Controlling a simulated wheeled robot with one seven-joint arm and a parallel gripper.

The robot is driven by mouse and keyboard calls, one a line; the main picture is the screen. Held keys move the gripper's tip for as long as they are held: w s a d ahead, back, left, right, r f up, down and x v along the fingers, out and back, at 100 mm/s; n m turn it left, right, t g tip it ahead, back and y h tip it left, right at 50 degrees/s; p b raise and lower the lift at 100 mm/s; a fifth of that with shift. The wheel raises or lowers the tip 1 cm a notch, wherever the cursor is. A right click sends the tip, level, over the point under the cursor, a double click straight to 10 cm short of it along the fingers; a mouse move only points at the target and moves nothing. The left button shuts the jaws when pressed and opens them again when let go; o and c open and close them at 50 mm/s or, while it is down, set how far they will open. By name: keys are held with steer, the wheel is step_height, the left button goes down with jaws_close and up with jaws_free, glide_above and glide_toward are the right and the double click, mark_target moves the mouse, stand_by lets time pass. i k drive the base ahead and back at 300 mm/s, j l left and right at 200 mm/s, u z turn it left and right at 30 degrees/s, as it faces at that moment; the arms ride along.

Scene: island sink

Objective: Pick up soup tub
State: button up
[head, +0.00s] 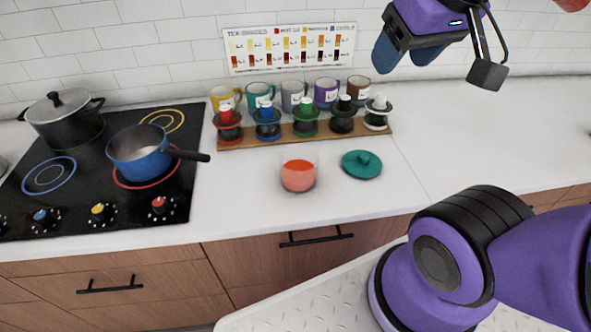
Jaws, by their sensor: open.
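The soup tub (298,175) is a small translucent tub with orange-red contents. It stands upright and uncovered on the white counter, right of the stove. A teal round lid with a knob (362,163) lies on the counter just right of it. My gripper (436,65) is at the upper right, above the counter and well apart from the tub. It is open, with nothing visible between its fingers.
A wooden rack (228,140) holds several coloured pieces, with several mugs (265,95) behind it. A blue pot (140,155) with its handle pointing right and a black lidded pot (62,120) stand on the stove (90,200). The counter's right side is clear.

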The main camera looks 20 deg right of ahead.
mark_target(298, 164)
steer(key=k+l, duration=0.1)
steer(key=l, duration=0.3)
steer(key=k+l+u, duration=0.1)
steer(key=l, duration=0.3)
steer(key=k+l, duration=0.2)
steer(key=l, duration=0.2)
steer(key=i+u, duration=0.05)
